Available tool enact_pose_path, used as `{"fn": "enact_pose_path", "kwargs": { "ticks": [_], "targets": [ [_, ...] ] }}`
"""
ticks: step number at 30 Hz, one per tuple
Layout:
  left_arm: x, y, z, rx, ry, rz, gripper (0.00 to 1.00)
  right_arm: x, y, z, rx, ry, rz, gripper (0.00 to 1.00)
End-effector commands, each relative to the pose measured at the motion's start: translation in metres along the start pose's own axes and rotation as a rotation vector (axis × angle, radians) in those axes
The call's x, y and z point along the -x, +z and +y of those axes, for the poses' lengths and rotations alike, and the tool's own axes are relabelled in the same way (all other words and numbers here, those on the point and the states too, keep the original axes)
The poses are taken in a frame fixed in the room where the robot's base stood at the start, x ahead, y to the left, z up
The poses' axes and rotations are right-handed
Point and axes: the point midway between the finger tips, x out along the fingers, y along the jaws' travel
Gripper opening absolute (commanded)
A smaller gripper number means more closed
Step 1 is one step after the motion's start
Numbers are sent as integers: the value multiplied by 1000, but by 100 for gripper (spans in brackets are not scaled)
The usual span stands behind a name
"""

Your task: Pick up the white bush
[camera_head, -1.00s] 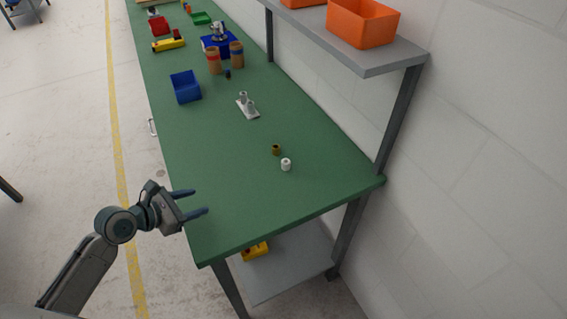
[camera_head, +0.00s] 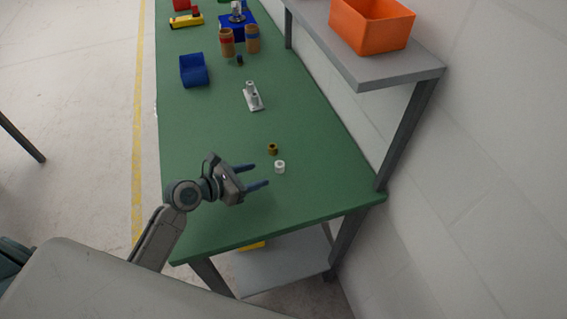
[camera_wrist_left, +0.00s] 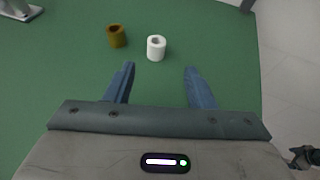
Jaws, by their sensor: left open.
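The white bush (camera_head: 280,167) is a small white hollow cylinder standing on the green table. In the left wrist view the white bush (camera_wrist_left: 156,48) lies just beyond the fingertips, roughly between their lines. My left gripper (camera_head: 261,176) is open and empty, with its blue fingers just left of the white bush. The fingers also show in the left wrist view (camera_wrist_left: 158,72). A brown bush (camera_head: 272,149) stands close behind the white one; it also shows in the left wrist view (camera_wrist_left: 116,36).
A grey-white fixture with pegs (camera_head: 253,97) stands further back on the green table (camera_head: 205,128). A blue bin (camera_head: 193,70) and brown jars (camera_head: 227,43) are beyond it. A grey shelf (camera_head: 385,72) with an orange bin (camera_head: 370,27) overhangs the right side.

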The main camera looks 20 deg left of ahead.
Motion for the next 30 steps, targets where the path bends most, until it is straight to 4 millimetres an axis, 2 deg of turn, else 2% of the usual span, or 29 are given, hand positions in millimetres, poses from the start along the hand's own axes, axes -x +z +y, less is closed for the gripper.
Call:
{"fn": "enact_pose_path", "kwargs": {
  "ticks": [4, 11, 21, 29, 30],
  "targets": [
    [-20, 2, 0, 2, 0, -2, 50, 5, -1, 0, 0, 0, 0, 87],
    [-35, 1, 1, 1, 0, 0, 50, 9, -1, 1, 0, 0, 1, 87],
    [-78, -1, 6, 1, 0, 0, 50, 23, -2, 1, 0, -1, 0, 87],
    [-81, -2, 6, -2, 0, 0, 50, 23, -2, 1, 0, -1, 0, 87],
    [-81, -2, 6, -2, 0, 1, 44, 23, -2, 1, 0, -1, 0, 87]
  ]
}}
